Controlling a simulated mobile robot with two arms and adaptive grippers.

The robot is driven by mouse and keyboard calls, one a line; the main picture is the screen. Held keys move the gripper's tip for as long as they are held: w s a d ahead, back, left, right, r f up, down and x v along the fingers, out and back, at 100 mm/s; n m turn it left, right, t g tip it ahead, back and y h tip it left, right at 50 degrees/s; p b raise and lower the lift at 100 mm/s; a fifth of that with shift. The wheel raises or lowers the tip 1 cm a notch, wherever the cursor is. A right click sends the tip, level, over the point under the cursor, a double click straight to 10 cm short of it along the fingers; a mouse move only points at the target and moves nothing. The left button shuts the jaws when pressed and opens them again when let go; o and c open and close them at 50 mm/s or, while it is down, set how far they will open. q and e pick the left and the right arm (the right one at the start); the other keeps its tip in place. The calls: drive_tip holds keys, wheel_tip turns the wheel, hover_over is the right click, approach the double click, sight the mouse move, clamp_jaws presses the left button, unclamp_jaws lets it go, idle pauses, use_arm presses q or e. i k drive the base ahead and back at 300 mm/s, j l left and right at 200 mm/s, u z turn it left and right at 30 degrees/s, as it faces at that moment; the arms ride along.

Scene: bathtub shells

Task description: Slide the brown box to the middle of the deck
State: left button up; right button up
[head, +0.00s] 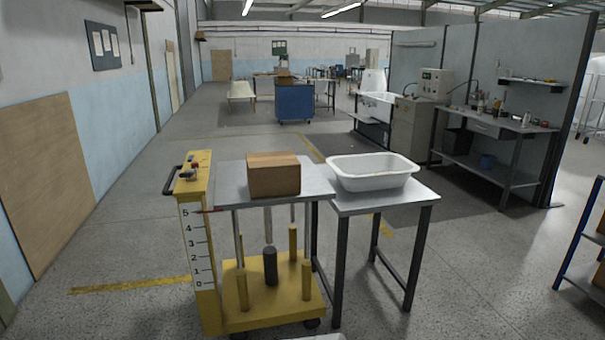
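The brown box (273,175) is a closed cardboard carton. It sits upright on the grey deck (231,181) of a yellow lift cart, a little right of the deck's centre, with bare deck to its left and a narrower strip to its right. Neither of my grippers shows in the head view, and nothing is touching the box.
A grey metal table (385,203) stands against the deck's right side, with a white tub shell (372,172) on it. The cart's yellow column (197,240) with a number scale rises at the deck's left end. A workbench (490,125) stands at the right.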

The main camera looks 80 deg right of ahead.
sight(272, 174)
drive_tip(key=z, duration=2.55)
drive_tip(key=i+j, duration=0.15)
drive_tip(key=i, duration=0.45)
